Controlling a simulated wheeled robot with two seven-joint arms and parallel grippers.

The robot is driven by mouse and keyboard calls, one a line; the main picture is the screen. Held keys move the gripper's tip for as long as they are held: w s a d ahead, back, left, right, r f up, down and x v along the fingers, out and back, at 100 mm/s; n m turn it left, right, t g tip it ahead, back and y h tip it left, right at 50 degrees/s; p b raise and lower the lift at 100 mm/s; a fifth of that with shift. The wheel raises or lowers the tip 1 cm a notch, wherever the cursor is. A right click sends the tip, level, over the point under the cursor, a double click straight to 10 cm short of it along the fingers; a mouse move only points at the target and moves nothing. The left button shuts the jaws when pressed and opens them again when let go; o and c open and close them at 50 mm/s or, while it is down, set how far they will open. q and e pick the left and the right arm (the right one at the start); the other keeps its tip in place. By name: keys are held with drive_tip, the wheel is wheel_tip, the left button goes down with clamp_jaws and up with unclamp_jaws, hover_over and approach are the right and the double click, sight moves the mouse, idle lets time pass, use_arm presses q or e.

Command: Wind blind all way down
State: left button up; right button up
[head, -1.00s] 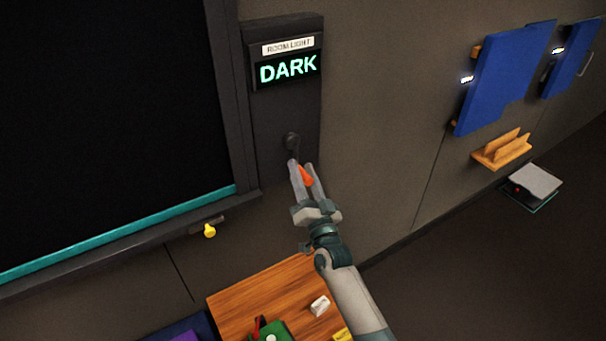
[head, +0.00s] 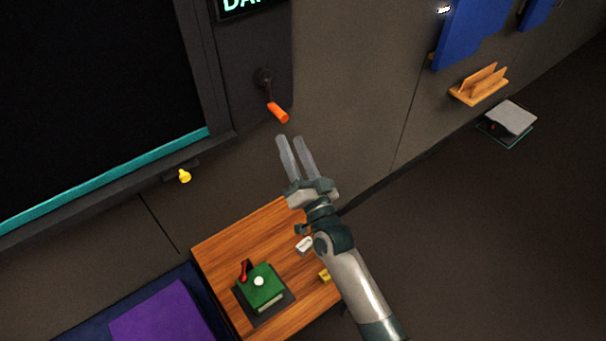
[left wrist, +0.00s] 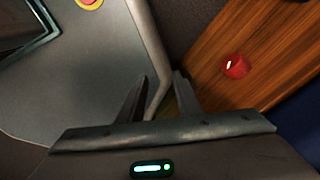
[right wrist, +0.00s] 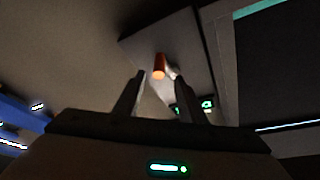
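The window (head: 85,100) at the left of the head view is black, with a teal bar (head: 110,175) along its bottom edge. Right of it, a dark panel (head: 245,50) carries a crank with an orange handle (head: 277,112), which hangs down to the right. The orange handle also shows ahead of the fingers in the right wrist view (right wrist: 159,66). My right gripper (head: 290,138) is open and empty, just below the handle and apart from it. My left gripper (left wrist: 155,85) shows only in its wrist view, open with nothing between its fingers.
A yellow knob (head: 184,176) sits under the window ledge. A wooden holder (head: 480,85) and blue boards (head: 480,30) are on the wall at right.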

drive_tip(key=b+v, duration=0.1)
drive_tip(key=v, duration=0.5)
drive_tip(key=shift+s, duration=0.2)
drive_tip(key=shift+d, duration=0.15)
